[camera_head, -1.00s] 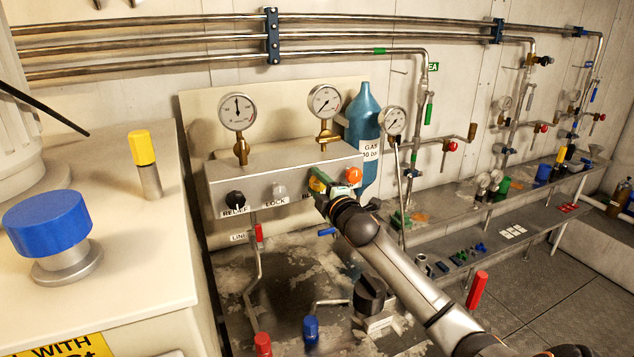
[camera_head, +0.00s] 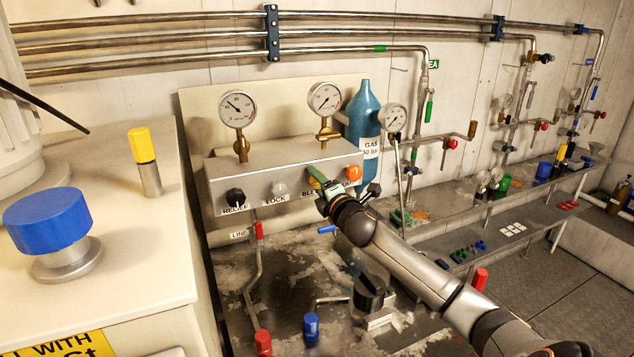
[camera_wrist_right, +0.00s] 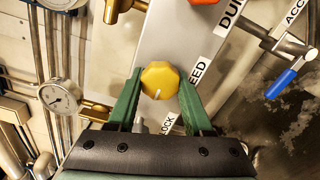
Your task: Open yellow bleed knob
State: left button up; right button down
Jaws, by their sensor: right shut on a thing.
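In the head view my right gripper (camera_head: 326,184) is at the front of the grey valve box (camera_head: 285,165) and hides the knob. My left gripper is not in view.
The black relief knob (camera_head: 235,198), the grey lock knob (camera_head: 280,190) and an orange knob (camera_head: 354,173) are on the same box. Gauges (camera_head: 237,109) stand above it. A blue-handled valve (camera_wrist_right: 282,82) is at the right in the wrist view.

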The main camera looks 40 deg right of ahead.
jog(key=shift+c, duration=1.5)
grip_release()
jog(key=b+v, duration=0.2)
jog(key=v, duration=1)
jog(key=shift+s, duration=0.25)
